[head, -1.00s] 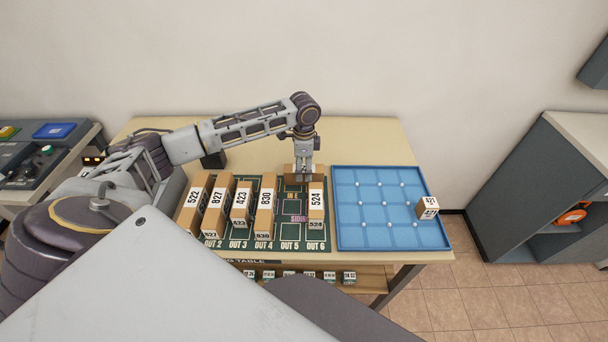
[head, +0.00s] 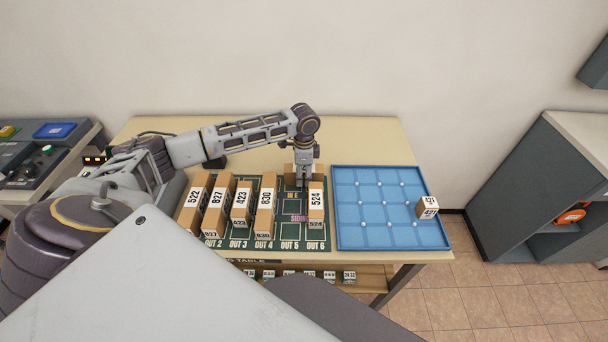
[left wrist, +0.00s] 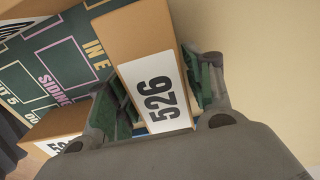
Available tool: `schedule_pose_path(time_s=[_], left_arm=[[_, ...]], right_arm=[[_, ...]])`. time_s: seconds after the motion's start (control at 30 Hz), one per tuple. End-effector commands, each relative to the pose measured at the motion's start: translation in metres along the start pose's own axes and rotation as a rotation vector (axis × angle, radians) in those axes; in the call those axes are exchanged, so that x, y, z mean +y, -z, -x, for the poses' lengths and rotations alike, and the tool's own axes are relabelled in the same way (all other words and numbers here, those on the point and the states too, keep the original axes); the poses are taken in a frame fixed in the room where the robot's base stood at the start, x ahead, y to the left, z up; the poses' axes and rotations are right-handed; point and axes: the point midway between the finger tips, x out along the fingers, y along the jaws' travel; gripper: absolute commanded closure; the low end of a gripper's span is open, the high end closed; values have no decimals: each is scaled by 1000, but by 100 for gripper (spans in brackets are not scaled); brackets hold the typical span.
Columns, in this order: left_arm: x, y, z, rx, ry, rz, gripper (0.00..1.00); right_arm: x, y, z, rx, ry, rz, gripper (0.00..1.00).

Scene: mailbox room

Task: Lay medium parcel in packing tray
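The blue packing tray (head: 345,238) lies on the right of the table, divided into square cells. A small white-labelled parcel (head: 427,209) sits at its right edge. My left gripper (head: 303,184) points down over the green board, beside parcel 524 (head: 316,203). In the left wrist view a brown parcel labelled 526 (left wrist: 155,92) lies between the fingers of my left gripper (left wrist: 160,95). The fingers stand on either side of it, with a narrow gap visible. The same parcel (head: 290,170) is partly hidden behind the gripper in the head view. My right gripper is out of view.
Parcels 522 (head: 194,205), 827 (head: 217,208), 423 (head: 242,204) and 830 (head: 266,208) stand in a row on the green board (head: 290,226). A shelf (head: 370,280) with small labelled boxes is below. The table's back area (head: 365,140) is clear.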

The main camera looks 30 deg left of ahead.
Motion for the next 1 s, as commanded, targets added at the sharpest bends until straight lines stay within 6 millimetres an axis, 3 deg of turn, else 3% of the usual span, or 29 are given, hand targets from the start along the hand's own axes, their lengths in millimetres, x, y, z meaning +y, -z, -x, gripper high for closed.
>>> schedule_pose_path(time_s=[0.03,0.33,0.67,1.0], left_arm=[[0,0,0,0,0,0,59],[0,0,1,0,1,0,96],[-1,0,5,1,1,0,96],[-1,0,43,2,3,0,96]], right_arm=[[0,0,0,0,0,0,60],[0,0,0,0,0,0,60],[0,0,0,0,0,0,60],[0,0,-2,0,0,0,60]])
